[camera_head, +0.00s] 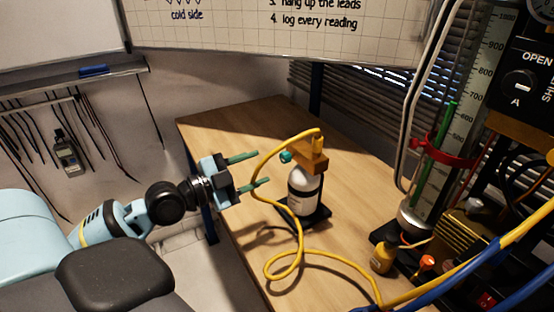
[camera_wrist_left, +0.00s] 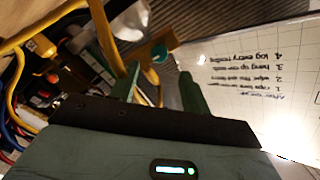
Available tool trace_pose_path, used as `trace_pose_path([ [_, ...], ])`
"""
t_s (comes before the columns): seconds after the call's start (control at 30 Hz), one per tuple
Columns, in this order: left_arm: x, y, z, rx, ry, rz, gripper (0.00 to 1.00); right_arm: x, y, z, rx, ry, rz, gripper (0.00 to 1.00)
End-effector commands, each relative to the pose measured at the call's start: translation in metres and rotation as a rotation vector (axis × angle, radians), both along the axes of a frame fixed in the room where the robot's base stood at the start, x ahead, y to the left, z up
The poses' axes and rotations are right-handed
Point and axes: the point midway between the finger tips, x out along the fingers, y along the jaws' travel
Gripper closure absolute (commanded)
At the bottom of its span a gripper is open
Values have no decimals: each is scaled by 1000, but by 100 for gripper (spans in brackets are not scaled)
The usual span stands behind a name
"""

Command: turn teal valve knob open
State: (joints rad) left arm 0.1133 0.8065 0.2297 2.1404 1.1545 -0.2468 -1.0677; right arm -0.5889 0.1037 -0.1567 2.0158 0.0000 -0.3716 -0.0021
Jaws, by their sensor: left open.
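The teal valve knob (camera_head: 286,157) sits on the left side of an orange-brown block (camera_head: 309,153) on top of a white bottle (camera_head: 304,190). The bottle stands on a dark base on the wooden table. My left gripper (camera_head: 263,168) is open, with two green fingers pointing at the knob from the left. The fingers look empty and apart from the knob. In the left wrist view the teal knob (camera_wrist_left: 159,54) shows between the two fingertips, beyond them. My right gripper is not in view.
A yellow hose (camera_head: 275,265) runs from the block, hangs near my fingers and loops over the table (camera_head: 240,125). A clear graduated cylinder (camera_head: 440,150), a small yellow bottle (camera_head: 381,258) and blue and yellow hoses crowd the right. The table's back left is clear.

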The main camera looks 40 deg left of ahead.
Motion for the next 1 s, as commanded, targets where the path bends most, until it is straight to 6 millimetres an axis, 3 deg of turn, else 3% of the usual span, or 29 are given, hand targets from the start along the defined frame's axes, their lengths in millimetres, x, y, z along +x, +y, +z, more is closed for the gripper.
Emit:
trace_pose_path([
  [0.5,53,-19,2,-2,-2,0,53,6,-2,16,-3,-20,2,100],
  [0.93,60,-22,0,0,1,-1,53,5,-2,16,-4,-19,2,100],
  [1.0,60,-22,0,0,1,-1,60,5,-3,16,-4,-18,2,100],
])
